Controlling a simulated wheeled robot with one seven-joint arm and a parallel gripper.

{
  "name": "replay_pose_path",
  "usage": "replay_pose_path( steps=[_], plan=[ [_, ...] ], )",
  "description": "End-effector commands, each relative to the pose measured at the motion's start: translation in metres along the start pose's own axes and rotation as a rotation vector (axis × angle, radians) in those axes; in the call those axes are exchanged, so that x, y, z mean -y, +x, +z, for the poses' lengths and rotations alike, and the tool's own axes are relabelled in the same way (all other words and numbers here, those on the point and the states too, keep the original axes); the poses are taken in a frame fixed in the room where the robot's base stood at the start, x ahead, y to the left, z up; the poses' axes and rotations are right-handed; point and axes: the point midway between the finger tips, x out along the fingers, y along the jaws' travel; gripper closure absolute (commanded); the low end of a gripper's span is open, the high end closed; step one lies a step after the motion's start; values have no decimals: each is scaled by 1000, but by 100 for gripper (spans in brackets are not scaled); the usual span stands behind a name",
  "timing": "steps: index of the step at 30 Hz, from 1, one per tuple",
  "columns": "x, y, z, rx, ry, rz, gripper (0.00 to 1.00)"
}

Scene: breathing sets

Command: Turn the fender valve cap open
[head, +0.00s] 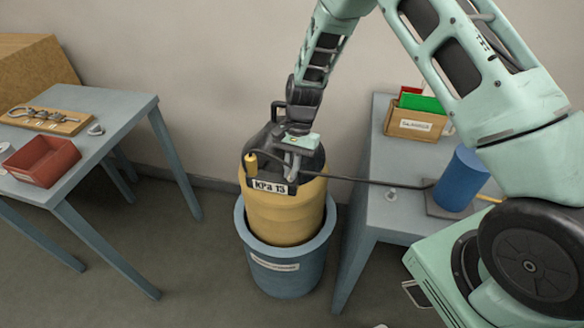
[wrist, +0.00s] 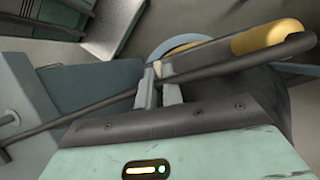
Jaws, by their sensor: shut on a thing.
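The fender looks like the yellow cylinder (head: 288,213) with a black top and a "KPa 13" plate, standing in a blue tub (head: 285,275). A dark hose (head: 370,181) passes close to the fingers.
The hose runs right to a blue cylinder (head: 461,178) on a grey table (head: 395,213). A cardboard box (head: 415,124) stands at its back. A left table (head: 95,150) holds a red tray (head: 42,160) and a wooden board (head: 45,121). Floor between the tables is clear around the tub.

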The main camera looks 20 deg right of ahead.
Motion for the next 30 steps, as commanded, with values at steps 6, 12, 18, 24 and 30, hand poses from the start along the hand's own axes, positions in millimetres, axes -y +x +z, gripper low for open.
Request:
replay_pose_path(
  steps=[6, 12, 18, 24, 30],
  plan=[
    [1, 0, 0, -1, -84, 34, 100],
    [2, 0, 0, -1, -118, 47, 100],
    [2, 0, 0, 0, -124, 50, 100],
    [2, 0, 0, 0, -123, 49, 100],
    [2, 0, 0, 0, -123, 49, 70]
  ],
)
